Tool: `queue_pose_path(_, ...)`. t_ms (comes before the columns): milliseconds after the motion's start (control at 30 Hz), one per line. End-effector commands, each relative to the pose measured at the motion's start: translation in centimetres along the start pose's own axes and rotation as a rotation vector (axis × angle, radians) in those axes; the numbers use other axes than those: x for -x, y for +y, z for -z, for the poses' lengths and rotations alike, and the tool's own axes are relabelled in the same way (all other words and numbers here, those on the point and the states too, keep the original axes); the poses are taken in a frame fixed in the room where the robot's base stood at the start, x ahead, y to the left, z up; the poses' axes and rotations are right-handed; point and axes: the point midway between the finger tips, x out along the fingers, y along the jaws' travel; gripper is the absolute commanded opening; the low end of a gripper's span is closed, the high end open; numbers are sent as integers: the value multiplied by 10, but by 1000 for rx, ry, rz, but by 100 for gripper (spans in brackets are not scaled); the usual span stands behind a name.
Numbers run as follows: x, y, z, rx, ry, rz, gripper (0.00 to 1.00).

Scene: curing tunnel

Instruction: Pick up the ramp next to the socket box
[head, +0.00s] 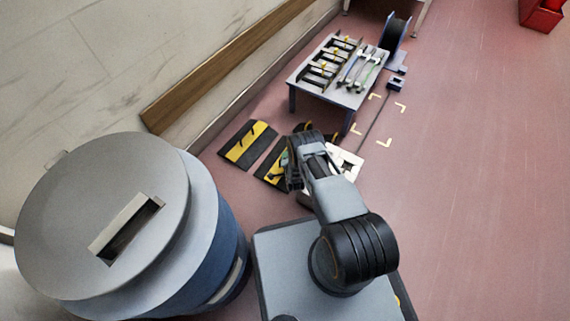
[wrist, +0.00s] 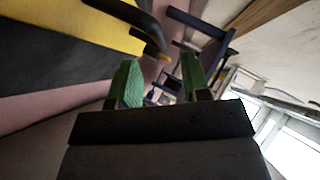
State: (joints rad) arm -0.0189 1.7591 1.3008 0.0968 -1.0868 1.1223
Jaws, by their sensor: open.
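Black-and-yellow ramps with dark handles lie on the floor below the low table. One ramp (head: 248,145) is clear to view at the left. A second ramp (head: 268,172) lies beside it, partly hidden by my arm, and a bit of black and yellow shows behind the arm. My gripper (head: 284,166) is over the second ramp. In the wrist view my gripper (wrist: 160,84) has its green fingers apart with nothing between them. A yellow-and-black ramp (wrist: 60,60) with a dark bar handle fills the upper left there.
A low grey table (head: 310,88) holds several tools and cables. A dark reel (head: 394,34) stands behind it. A white panel (head: 346,163) lies partly behind my arm. A large blue-grey drum (head: 215,235) stands at left.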

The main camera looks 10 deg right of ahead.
Motion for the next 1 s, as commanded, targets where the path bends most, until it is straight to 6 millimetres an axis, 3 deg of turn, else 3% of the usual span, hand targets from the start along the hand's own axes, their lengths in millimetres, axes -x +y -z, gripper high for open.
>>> queue_pose_path(433, -54, 1, -3, 0, 1, 2, 43)
queue_pose_path(800, -60, -2, -1, 1, 0, -1, 43)
queue_pose_path(1000, -60, -2, -1, 1, 0, -1, 24)
